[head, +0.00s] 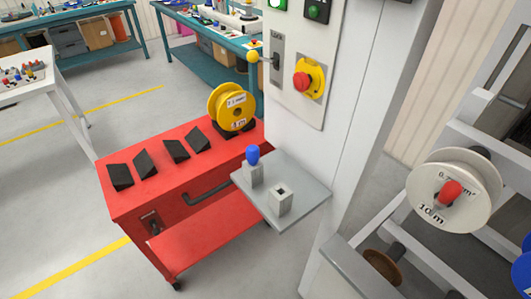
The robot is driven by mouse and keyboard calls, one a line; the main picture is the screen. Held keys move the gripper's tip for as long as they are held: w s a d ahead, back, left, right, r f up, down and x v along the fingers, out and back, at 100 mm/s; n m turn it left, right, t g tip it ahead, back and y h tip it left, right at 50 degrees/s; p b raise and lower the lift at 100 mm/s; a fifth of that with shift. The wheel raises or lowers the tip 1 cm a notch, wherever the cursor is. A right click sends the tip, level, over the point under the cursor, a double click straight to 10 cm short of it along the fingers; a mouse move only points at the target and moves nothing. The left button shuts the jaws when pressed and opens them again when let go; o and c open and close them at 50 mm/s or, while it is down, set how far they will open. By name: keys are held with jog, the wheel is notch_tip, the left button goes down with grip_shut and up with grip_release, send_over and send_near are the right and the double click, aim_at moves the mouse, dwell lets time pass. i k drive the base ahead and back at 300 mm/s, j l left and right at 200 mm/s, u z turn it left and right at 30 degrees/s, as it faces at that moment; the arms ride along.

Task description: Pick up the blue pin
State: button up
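The blue pin (253,155) stands upright in a grey block (252,174) on a small grey shelf (309,207). The shelf sticks out from the side of a white cabinet, over the edge of the red cart. Only the pin's rounded blue top shows; its lower part is hidden in the block. A second grey block (280,202) with a dark square hole in its top stands nearer on the same shelf, empty. My gripper is not in view.
The red cart (150,205) carries black wedges and a yellow reel (230,106). The white cabinet (345,110) has a lever and a red button. At right, a rack holds a white reel (470,205) with a red-tipped pin. Open floor lies at left.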

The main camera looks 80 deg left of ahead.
aim_at(252, 151)
jog(key=u, duration=2.45)
jog(key=i+j+z, duration=0.25)
jog(key=j, duration=0.15)
jog(key=j+z, duration=0.25)
jog(key=j, duration=0.15)
jog(key=i+j+z, duration=0.25)
jog(key=j, duration=0.15)
jog(key=j+z, duration=0.25)
jog(key=j, duration=0.2)
jog(key=k, duration=0.05)
